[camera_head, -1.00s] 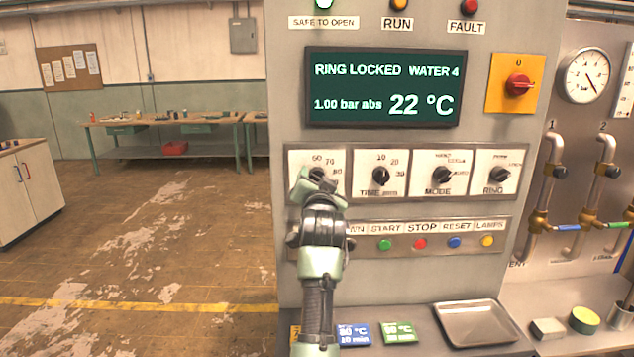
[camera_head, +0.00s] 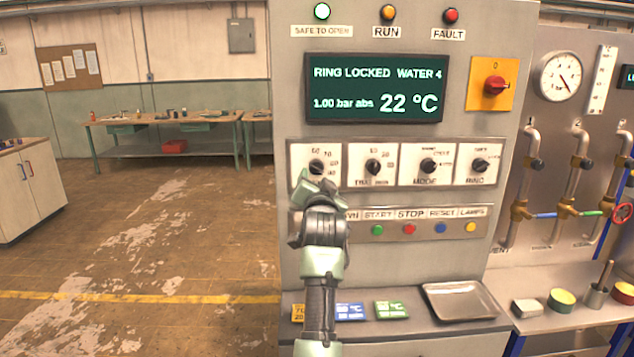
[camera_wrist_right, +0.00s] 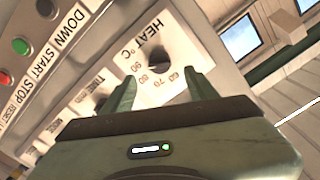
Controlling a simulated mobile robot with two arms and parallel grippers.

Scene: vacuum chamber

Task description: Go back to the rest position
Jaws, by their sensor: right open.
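My right gripper (camera_head: 318,188) is in front of the control panel (camera_head: 400,260), just below the leftmost dial, the heat knob (camera_head: 317,167). In the right wrist view the two fingers (camera_wrist_right: 162,95) are apart with nothing between them, and the heat knob (camera_wrist_right: 157,58) lies beyond the fingertips, clear of them. My left gripper is not in view.
The display (camera_head: 378,88) reads RING LOCKED, WATER 4, 22 °C. The safe-to-open lamp (camera_head: 322,11) is lit white. A metal tray (camera_head: 460,301) and coloured cards (camera_head: 392,309) lie on the ledge below. Open floor (camera_head: 150,240) lies left of the panel.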

